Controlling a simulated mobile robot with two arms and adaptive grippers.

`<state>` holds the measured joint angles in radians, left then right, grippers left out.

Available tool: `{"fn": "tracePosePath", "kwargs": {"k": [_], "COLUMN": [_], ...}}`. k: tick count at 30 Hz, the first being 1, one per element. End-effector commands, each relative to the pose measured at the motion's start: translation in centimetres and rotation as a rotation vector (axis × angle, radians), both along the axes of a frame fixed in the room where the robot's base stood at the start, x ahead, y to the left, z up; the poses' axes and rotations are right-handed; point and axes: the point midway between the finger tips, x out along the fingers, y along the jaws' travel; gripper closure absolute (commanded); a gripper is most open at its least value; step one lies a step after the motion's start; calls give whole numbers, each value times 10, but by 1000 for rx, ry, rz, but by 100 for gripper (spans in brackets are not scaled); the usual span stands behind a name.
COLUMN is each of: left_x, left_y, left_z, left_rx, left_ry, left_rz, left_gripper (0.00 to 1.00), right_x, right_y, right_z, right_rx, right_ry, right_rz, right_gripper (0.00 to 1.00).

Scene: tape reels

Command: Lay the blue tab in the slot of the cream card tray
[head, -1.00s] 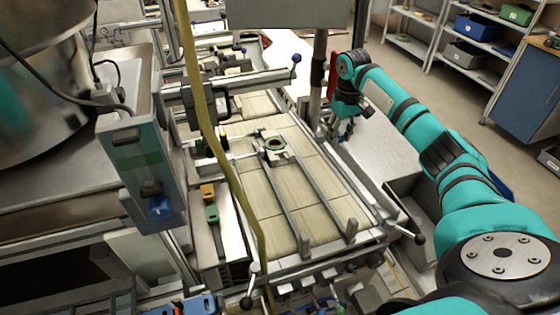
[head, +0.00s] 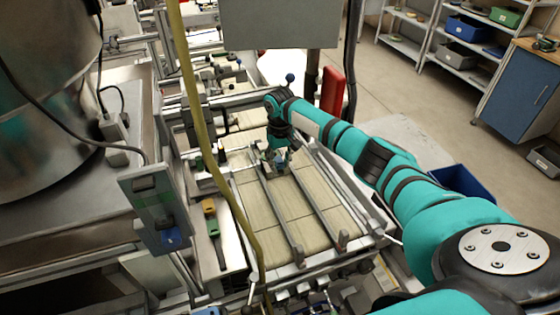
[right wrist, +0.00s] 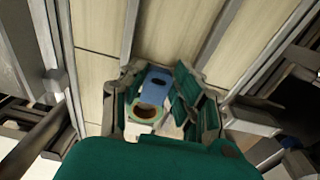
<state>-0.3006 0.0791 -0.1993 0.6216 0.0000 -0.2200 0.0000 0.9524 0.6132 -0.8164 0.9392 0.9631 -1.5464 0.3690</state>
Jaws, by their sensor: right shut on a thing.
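The blue tab (right wrist: 157,84), with a dark oval mark, is between the fingers of my right gripper (right wrist: 163,92) in the right wrist view. That gripper is shut on it. The cream card tray (right wrist: 140,125) with a green ring is just below the tab in that picture; I cannot tell whether they touch. In the head view my right gripper (head: 275,158) is over the tray's place on the tiled bed and mostly hides it. The slot cannot be made out. My left gripper is not in view.
Two metal rails (head: 283,218) run along the tiled bed. A yellow hose (head: 203,115) hangs in front on the left. Yellow and green blocks (head: 210,216) sit beside the bed. A blue bin (head: 462,183) stands to the right, behind my arm.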

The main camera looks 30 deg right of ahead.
Motion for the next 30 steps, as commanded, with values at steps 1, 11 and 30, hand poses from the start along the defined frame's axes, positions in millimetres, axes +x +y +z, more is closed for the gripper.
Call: {"fn": "tracePosePath", "kwargs": {"k": [1, 11, 30], "left_x": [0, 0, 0], "left_y": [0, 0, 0], "left_z": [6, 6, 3], "left_rx": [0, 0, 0], "left_ry": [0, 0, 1], "left_rz": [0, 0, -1], "left_gripper": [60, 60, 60], "right_x": [0, 0, -1], "right_y": [1, 0, 0], "right_z": [-3, -14, -27], "right_rx": [1, 1, 0], "right_ry": [2, -1, 2], "right_rz": [0, 0, 1], "right_gripper": [86, 86, 57]}}
